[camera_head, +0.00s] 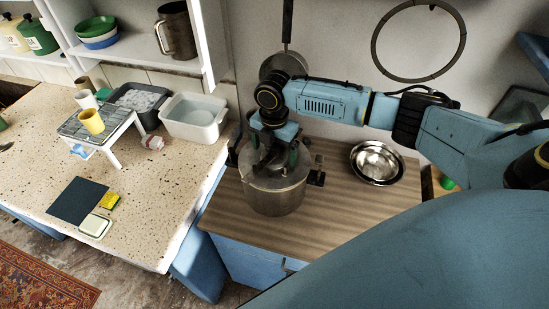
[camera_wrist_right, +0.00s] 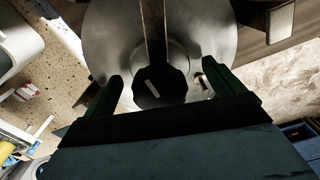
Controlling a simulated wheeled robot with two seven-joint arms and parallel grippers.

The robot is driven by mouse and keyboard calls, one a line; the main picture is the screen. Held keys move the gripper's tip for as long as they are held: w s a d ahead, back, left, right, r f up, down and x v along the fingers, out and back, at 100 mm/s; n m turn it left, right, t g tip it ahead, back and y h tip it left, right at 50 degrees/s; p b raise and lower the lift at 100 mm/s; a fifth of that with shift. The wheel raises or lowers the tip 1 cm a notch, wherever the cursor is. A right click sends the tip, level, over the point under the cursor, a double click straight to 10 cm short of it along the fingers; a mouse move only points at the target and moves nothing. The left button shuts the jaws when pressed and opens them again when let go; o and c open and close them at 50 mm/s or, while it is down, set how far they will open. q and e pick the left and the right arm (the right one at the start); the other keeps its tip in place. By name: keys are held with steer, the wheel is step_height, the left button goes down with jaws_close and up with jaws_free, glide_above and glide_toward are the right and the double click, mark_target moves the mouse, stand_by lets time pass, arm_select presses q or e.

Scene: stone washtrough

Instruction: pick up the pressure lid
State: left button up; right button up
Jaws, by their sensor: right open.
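The pressure lid (camera_head: 262,174) sits on a grey metal pot (camera_head: 276,200) on the wooden counter. It also fills the upper middle of the right wrist view (camera_wrist_right: 108,35), with a bar across it and a dark knob (camera_wrist_right: 160,88) at its centre. My right gripper (camera_head: 279,157) points down from above, right over the lid. In the wrist view its two green fingers (camera_wrist_right: 161,72) are apart, one on each side of the knob. I cannot tell whether they touch it. The gripper partly hides the lid in the head view. My left gripper is not in view.
A metal bowl (camera_head: 377,162) stands right of the pot on the wooden counter (camera_head: 330,218). On the speckled counter (camera_head: 150,215) at left are a white tub (camera_head: 194,119), a rack (camera_head: 98,127) with a yellow cup (camera_head: 91,121), and a dark mat (camera_head: 77,201). A pan hangs behind the arm.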

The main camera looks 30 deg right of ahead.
steer(key=shift+f, duration=0.35)
steer(key=shift+c, duration=0.4)
steer(key=c, duration=1.4)
steer(key=shift+r, duration=0.2)
steer(key=shift+c, duration=0.8)
